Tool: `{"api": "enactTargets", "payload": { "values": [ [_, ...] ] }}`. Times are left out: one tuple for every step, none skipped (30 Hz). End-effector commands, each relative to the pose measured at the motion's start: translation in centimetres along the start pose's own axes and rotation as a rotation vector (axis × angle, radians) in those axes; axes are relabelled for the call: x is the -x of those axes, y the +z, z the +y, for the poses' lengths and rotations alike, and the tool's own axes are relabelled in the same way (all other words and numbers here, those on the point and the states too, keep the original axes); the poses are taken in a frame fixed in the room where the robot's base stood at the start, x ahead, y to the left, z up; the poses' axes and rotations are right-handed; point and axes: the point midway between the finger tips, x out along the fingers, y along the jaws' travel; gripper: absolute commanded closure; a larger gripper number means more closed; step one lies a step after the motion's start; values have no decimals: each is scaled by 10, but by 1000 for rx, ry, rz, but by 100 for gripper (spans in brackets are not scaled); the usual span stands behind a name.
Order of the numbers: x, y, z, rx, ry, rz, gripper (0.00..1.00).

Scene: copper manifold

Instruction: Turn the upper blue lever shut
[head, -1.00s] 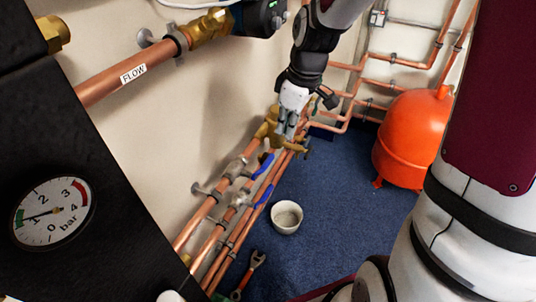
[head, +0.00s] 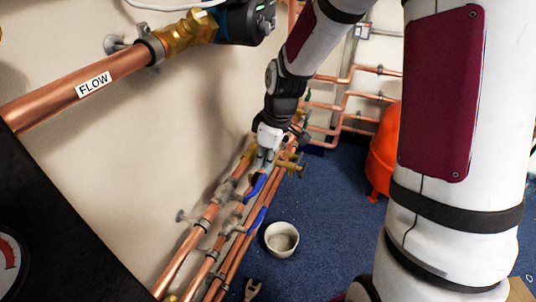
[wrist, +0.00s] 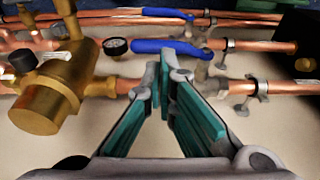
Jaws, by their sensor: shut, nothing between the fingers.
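The upper blue lever (head: 255,187) sits on a valve of the copper pipes along the wall in the head view. It runs roughly along the pipes, its far end close to my gripper (head: 265,163). In the wrist view this blue lever (wrist: 160,46) lies just beyond the fingertips of my gripper (wrist: 167,60). The fingertips are together and empty. I cannot tell whether they touch the lever. The lower blue lever (head: 257,221) is on the neighbouring pipe, and a second blue lever (wrist: 168,12) shows at the top of the wrist view.
A white bowl (head: 281,239) stands on the blue floor. An orange vessel (head: 384,150) is at the right. A pipe labelled FLOW (head: 92,86) runs above.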

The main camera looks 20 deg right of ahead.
Motion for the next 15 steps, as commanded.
{"api": "enactTargets", "payload": {
  "values": [
    [-14, 1, 0, 1, -2, -1, 100],
    [-20, 1, -1, 1, -2, -1, 100],
    [-27, 1, -1, 1, -2, -2, 100],
    [-31, 1, 0, 0, -1, -1, 100],
    [-36, 1, 0, 0, -1, -1, 100],
    [-40, 1, 0, 0, 0, -1, 100],
    [-44, 1, 0, 1, 0, -1, 100],
    [-47, 0, 0, 1, 0, -1, 100],
    [-50, 0, 0, 1, -1, -1, 100],
    [-52, 0, 0, 1, -1, 0, 100],
    [-54, 0, 0, 1, 0, 0, 100],
    [-56, 0, 0, 1, 0, 0, 100],
    [-57, 0, 0, 1, 0, 0, 100],
    [-58, 0, 0, 1, 1, 1, 100],
    [-58, 0, 0, 0, 1, 1, 100]
  ]
}}
